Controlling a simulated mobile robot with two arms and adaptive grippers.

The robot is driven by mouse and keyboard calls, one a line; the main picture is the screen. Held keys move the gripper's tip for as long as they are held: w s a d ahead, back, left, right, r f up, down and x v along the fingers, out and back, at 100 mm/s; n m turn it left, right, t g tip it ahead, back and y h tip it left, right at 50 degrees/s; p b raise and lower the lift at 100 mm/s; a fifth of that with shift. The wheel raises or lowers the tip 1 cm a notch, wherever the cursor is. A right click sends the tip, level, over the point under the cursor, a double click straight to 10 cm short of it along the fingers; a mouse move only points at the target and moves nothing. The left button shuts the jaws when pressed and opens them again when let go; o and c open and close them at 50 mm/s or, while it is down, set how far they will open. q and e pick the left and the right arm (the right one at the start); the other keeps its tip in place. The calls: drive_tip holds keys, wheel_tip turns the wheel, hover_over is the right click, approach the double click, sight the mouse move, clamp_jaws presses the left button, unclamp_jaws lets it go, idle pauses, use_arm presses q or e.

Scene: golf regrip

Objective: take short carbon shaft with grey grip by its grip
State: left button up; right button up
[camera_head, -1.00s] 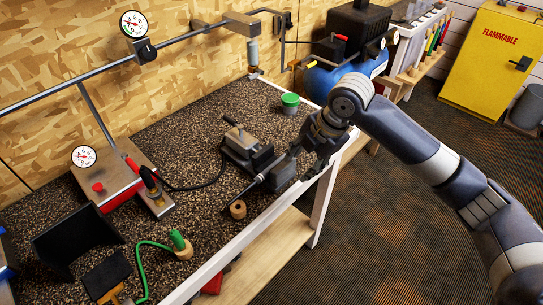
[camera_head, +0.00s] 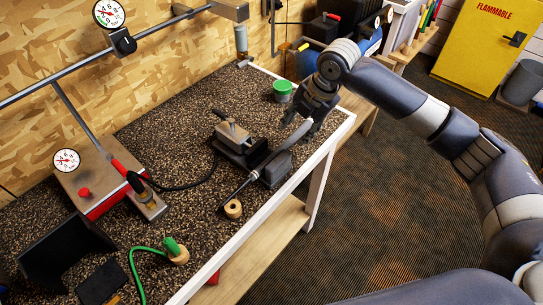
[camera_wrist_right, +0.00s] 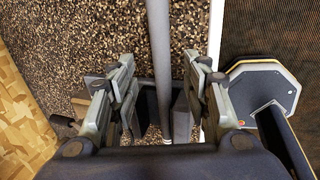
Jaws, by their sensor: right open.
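The short carbon shaft (camera_head: 240,186) is dark and slants up from the bench to a vise (camera_head: 278,170). Its grey grip (camera_head: 297,136) runs on from the vise up to my right gripper. My right gripper (camera_head: 311,112) is at the grip's upper end, over the bench's right edge. In the right wrist view the grey grip (camera_wrist_right: 160,50) passes lengthwise between the two spread fingers (camera_wrist_right: 160,95), with gaps on both sides. The right gripper is open. My left gripper is not in view.
A wooden ring (camera_head: 233,209) lies by the shaft's lower end. A green-lidded jar (camera_head: 283,88) stands behind the gripper. A gauge box (camera_head: 98,180) and a green hose (camera_head: 137,262) are at left.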

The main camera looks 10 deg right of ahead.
sight(293, 138)
drive_tip(key=p+x, duration=0.1)
drive_tip(key=x, duration=0.2)
drive_tip(key=shift+s+a+f, duration=0.1)
drive_tip(key=shift+a+f, duration=0.05)
drive_tip(key=shift+f, duration=0.55)
drive_tip(key=c, duration=1)
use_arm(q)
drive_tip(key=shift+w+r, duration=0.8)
use_arm(e)
clamp_jaws()
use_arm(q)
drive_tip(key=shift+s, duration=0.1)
use_arm(e)
drive_tip(key=shift+r, duration=0.1)
